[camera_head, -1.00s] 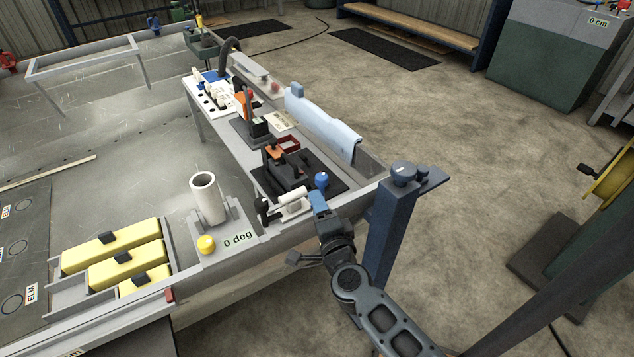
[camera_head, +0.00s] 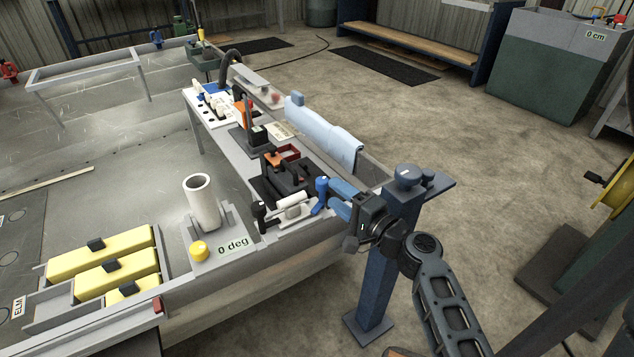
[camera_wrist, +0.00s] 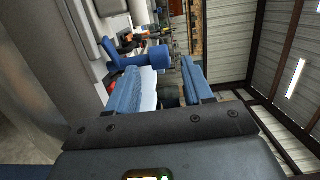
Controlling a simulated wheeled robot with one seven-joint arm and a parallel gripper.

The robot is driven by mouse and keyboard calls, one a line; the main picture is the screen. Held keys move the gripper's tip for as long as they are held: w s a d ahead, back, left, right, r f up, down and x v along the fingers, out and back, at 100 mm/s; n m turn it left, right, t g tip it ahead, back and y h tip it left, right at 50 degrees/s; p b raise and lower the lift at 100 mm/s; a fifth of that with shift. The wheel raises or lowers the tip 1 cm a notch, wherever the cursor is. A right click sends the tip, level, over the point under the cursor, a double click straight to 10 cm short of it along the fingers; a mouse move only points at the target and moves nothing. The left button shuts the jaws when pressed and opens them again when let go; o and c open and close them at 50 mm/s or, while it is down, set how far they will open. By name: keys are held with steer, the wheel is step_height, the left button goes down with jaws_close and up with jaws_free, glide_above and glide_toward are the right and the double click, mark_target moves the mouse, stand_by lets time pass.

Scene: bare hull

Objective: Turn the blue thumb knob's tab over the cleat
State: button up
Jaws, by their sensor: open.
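The blue thumb knob (camera_head: 321,187) stands at the near right end of the bench, beside a white roller-like part (camera_head: 293,212). In the wrist view the blue knob (camera_wrist: 155,58) shows ahead of the fingertips, roughly between them, with a blue arm reaching left. My gripper (camera_head: 334,197) is open, with its blue fingers pointing left at the knob. It also shows in the wrist view (camera_wrist: 160,72), with nothing clearly held between the fingers. Whether the fingers touch the knob I cannot tell. I cannot make out the cleat for certain.
A blue post (camera_head: 374,262) stands close by my arm. A black-handled part (camera_head: 258,214) and a dark toolbox-like block (camera_head: 290,178) lie left of the knob. A pale blue cloth (camera_head: 322,135) drapes over the rail behind. Open floor lies to the right.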

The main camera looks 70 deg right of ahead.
mark_target(320, 178)
steer(key=p+x, duration=0.1)
steer(key=x, duration=0.6)
steer(key=shift+w+d, duration=0.15)
steer(key=shift+w, duration=0.1)
jaws_close()
steer(key=shift+m+g+h, duration=0.4)
steer(key=shift+m+h, duration=0.1)
steer(key=shift+h, duration=0.2)
steer(key=shift+m+g+h, duration=0.4)
steer(key=shift+m+h, duration=0.1)
steer(key=shift+h, duration=0.1)
steer(key=shift+d+r+m+g+h, duration=0.1)
steer(key=shift+m+g+h, duration=0.3)
steer(key=shift+h, duration=0.1)
steer(key=shift+s+d+m+g+h+p, duration=0.1)
steer(key=shift+m+g+h+p, duration=0.5)
steer(key=shift+m+g+h, duration=0.25)
steer(key=shift+s+d+m+g+h+p, duration=0.1)
steer(key=shift+m+g+h+p, duration=0.55)
steer(key=shift+g, duration=0.3)
